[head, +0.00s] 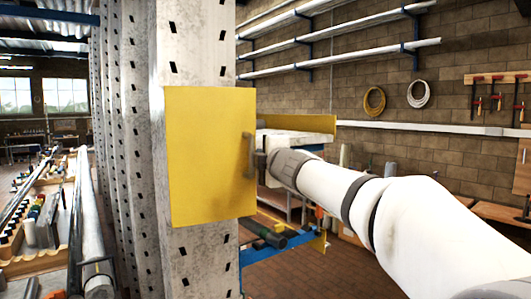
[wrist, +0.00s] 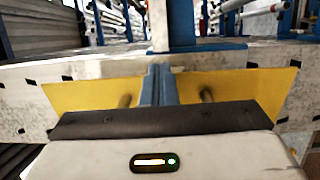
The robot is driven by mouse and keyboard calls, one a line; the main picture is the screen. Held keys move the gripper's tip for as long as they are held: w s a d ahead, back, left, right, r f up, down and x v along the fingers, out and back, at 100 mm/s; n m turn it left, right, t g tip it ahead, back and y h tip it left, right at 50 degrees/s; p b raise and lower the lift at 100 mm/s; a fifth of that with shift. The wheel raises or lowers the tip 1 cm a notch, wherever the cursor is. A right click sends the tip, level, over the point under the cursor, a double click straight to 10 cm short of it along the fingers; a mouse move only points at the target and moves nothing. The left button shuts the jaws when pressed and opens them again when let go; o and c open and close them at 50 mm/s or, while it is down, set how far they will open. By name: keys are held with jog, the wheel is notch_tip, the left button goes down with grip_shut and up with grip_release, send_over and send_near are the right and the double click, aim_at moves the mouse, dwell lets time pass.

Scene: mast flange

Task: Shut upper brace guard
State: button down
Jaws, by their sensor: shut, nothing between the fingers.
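The yellow guard plate (head: 205,150) is on the front face of the grey perforated mast in the head view. It looks about parallel to that face and overhangs its right edge; I cannot tell whether a gap remains behind it. My gripper (head: 261,160) is shut and empty, just right of the handle. Whether the fingers touch the handle or plate is unclear.
The mast (head: 195,45) rises past the plate. Behind it are a white beam with a yellow plate (head: 315,124) and a blue bracket (head: 285,247). Tube racks (head: 340,38) line the brick wall. Pipes and a workbench (head: 40,235) are at left.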

jog(key=shift+w+a+f+n+g+y, duration=0.2)
jog(key=shift+w+n+g+y, duration=0.1)
jog(key=shift+w+y, duration=0.1)
dwell(1.0)
jog(key=s+d+p, duration=0.1)
jog(key=s+d, duration=0.3)
jog(key=d, duration=0.8)
jog(key=s+a+n+g+y+b, duration=0.35)
jog(key=s+b, duration=0.25)
jog(key=s, duration=0.6)
jog(key=r+p+x, duration=0.1)
jog(key=p+x, duration=0.2)
jog(key=x, duration=1)
jog(key=shift+w+a+r+t+y+p, duration=0.15)
jog(key=shift+w+r+t+y+p, duration=0.1)
jog(key=shift+w+t+y+p, duration=0.15)
